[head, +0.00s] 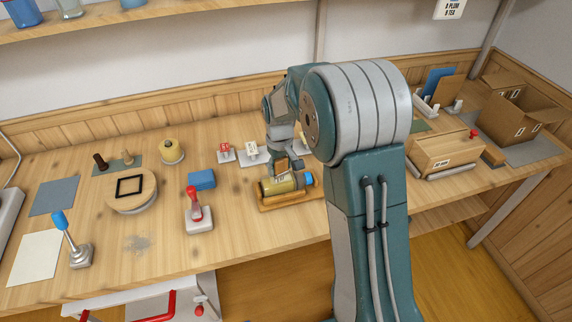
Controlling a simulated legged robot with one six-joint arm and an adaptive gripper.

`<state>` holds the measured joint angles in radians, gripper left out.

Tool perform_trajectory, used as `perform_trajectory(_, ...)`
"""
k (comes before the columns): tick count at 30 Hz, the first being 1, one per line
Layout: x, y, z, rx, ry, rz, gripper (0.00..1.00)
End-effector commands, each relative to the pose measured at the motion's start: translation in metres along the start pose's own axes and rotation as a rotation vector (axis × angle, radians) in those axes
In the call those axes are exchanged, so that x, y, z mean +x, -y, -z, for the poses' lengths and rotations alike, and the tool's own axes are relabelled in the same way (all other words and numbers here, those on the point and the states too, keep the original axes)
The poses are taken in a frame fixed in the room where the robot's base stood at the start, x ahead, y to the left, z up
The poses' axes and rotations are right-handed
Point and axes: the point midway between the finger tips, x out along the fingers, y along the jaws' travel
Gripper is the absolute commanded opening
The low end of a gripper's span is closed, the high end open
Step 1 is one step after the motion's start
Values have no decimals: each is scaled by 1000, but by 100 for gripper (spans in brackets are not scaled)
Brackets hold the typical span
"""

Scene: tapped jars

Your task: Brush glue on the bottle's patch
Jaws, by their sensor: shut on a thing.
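An olive-yellow bottle (270,187) with a blue end (308,179) lies on its side in a wooden cradle (270,206) near the bench's front edge. A pale patch shows on its upper side, partly hidden by my gripper. My gripper (285,168) is right above the bottle, pointing down, shut on a small tan-brown thing. That thing is too small and too covered to name surely; I cannot tell whether it touches the bottle.
White card holders (253,155) stand behind. A wooden box (444,155) and cardboard carton (509,116) are right. My arm hides the bench's right-middle.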

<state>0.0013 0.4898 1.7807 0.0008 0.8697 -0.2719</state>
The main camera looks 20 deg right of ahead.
Motion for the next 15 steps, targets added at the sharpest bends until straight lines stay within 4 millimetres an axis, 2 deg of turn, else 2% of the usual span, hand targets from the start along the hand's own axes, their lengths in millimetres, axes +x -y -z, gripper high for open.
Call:
perform_trajectory(8, 0, 1, 0, 0, 0, 0, 7)
perform_trajectory(15, 0, 16, 4, -2, 0, 0, 7)
